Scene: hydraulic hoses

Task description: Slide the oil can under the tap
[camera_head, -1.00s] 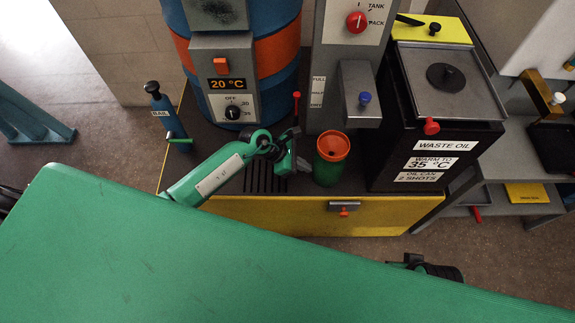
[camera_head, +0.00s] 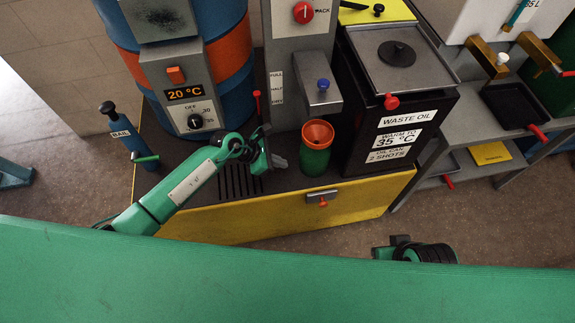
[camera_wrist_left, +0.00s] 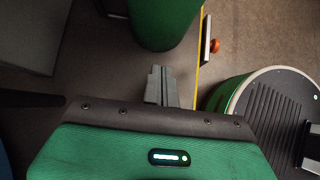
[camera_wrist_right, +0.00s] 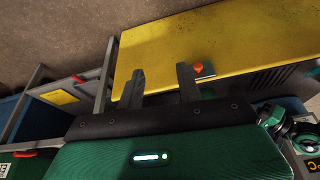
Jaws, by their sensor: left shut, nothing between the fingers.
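The oil can (camera_head: 314,161) is a green cylinder with an orange funnel top. It stands upright on the dark top of the yellow-fronted cabinet. The tap (camera_head: 322,97) is a grey block with a blue knob on the grey column, behind and above the can in the head view. My left gripper (camera_head: 279,161) is shut and empty, low over the cabinet top, left of the can. In the left wrist view, its fingertips (camera_wrist_left: 160,72) point toward the can's green side (camera_wrist_left: 165,22), with a small gap visible. My right gripper (camera_wrist_right: 160,70) is open and empty, near the yellow front.
A blue drum (camera_head: 205,75) with a temperature panel stands behind my left arm. The black waste oil box (camera_head: 390,115) stands right of the can. A slotted grate (camera_head: 238,184) lies below my left gripper. A handle (camera_head: 322,197) juts from the yellow front.

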